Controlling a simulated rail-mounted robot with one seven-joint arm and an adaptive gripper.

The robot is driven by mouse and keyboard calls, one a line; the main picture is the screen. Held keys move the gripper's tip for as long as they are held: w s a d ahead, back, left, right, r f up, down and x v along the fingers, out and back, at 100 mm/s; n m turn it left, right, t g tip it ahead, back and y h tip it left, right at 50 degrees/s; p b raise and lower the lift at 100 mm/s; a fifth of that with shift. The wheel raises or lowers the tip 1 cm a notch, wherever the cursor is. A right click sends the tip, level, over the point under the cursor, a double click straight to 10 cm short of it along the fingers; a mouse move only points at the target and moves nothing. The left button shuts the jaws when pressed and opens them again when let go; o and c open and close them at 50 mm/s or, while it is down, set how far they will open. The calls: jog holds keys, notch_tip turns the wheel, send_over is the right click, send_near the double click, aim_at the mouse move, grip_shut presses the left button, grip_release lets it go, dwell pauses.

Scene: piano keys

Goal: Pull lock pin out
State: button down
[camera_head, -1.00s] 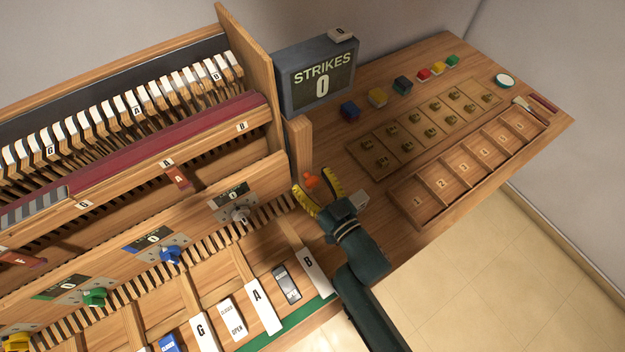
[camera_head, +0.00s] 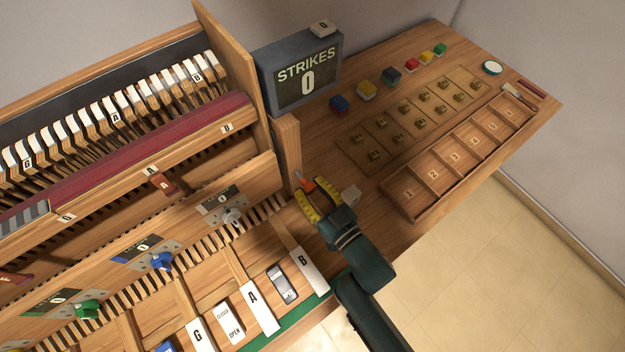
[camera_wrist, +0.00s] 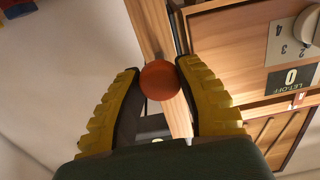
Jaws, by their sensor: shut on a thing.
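The lock pin (camera_head: 306,183) has an orange round knob and sits by the wooden post at the right end of the keyboard case. A short pale piece shows between its knob and the post in the head view. My gripper (camera_head: 313,191) has yellow ridged fingers and is closed in on the knob from both sides. In the wrist view the orange knob (camera_wrist: 160,80) lies between the fingertips of my gripper (camera_wrist: 158,76). The far end of the pin is hidden behind the knob in the wrist view.
The wooden post (camera_head: 286,150) and the STRIKES sign (camera_head: 308,80) stand just beyond my gripper. The numbered tray (camera_head: 460,160) and coloured blocks (camera_head: 366,90) lie farther right. Key B (camera_head: 308,270) is below left.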

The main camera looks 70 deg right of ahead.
jog(key=c, duration=0.6)
grip_release()
jog(key=shift+s+a, duration=0.1)
jog(key=shift+s, duration=0.05)
jog(key=v, duration=1.2)
